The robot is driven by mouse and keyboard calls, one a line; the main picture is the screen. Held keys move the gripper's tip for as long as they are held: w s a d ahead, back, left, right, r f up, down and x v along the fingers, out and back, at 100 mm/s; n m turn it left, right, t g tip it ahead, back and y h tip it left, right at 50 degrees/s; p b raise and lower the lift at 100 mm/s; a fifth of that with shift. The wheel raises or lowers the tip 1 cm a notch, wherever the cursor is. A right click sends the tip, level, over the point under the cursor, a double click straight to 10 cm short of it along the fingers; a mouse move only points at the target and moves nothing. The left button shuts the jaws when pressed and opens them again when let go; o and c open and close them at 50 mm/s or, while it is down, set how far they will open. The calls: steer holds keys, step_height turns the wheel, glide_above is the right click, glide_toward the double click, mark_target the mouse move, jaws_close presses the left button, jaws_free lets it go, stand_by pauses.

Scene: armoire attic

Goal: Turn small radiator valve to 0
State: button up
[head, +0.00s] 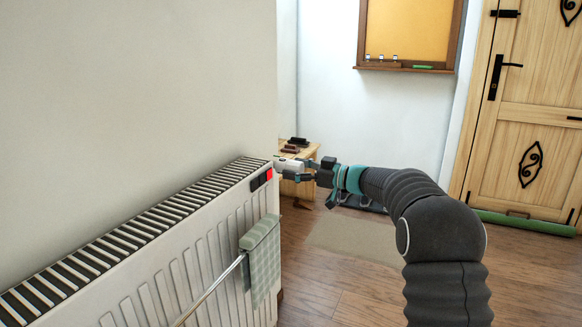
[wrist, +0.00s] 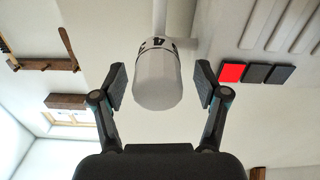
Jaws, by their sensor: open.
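The white radiator valve (wrist: 158,80) is a rounded cylinder with a band of black marks near its pipe end; I cannot read the setting for sure. In the head view the valve (head: 288,165) sits at the far end of the white radiator (head: 190,262). My gripper (wrist: 160,84) is open, with one finger on each side of the valve and a visible gap on both sides. In the head view my gripper (head: 300,171) reaches the valve from the right and partly hides it.
A red square (head: 269,174) with dark squares beside it is on the radiator's end. A grey-green checked towel (head: 260,252) hangs on a rail in front of the radiator. A small wooden table (head: 308,152) stands behind the valve.

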steer(key=shift+x, duration=1.05)
